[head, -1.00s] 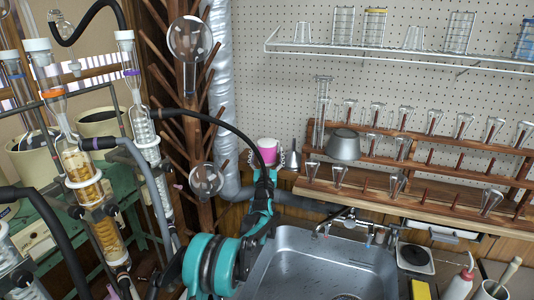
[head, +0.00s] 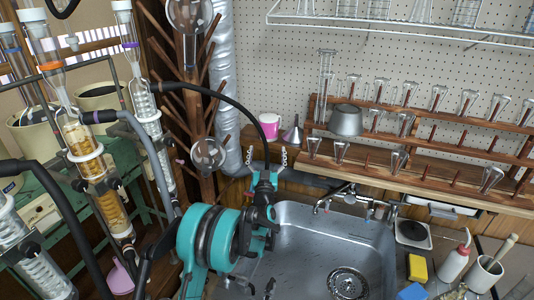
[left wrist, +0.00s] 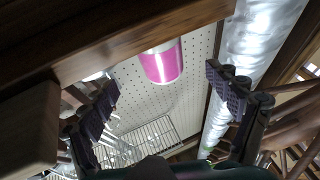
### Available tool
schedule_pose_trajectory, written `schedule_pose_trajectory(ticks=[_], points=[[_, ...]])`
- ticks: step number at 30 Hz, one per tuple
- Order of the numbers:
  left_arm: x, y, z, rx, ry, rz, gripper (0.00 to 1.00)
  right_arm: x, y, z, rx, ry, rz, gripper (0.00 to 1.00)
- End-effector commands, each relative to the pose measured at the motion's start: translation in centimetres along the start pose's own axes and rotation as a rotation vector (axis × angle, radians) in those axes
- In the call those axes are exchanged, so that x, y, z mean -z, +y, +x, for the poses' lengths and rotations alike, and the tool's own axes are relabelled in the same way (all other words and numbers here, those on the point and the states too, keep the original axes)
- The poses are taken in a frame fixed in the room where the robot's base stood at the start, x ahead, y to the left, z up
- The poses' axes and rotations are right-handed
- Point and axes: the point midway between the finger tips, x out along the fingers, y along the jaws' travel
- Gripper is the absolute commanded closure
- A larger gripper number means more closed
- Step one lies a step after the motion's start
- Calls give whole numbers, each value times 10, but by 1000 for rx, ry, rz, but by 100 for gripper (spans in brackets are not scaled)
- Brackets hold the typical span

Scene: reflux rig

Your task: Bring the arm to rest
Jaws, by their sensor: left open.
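My left gripper (head: 267,157) is open and empty above the back left of the sink, its arm coming in from the lower left. It points toward the pink mug (head: 269,126) on the wooden ledge at the wall and stands clear in front of it. In the left wrist view the two dark finger pads (left wrist: 168,95) are spread wide with nothing between them. The pink mug (left wrist: 162,63) shows beyond them there, near a wooden board edge. My right gripper is not in view.
A steel sink (head: 300,240) with a tap (head: 345,192) lies below the gripper. Glass columns (head: 80,140) and a wooden peg rack (head: 190,90) crowd the left. A wash bottle (head: 455,262) stands at right.

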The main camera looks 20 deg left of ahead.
Motion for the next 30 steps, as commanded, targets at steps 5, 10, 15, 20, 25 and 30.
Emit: schedule_pose_trajectory(ticks=[5,10,15,20,25,30], points=[[0,0,-7,0,0,-1,11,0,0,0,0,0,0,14],[0,0,-6,0,0,-1,11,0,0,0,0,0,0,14],[0,0,-6,0,0,-1,11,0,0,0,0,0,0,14],[9,5,-6,-22,-29,-2,11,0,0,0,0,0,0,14],[37,22,-17,-103,-153,-11,11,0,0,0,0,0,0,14],[65,38,-50,-194,-328,-16,11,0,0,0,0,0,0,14]])
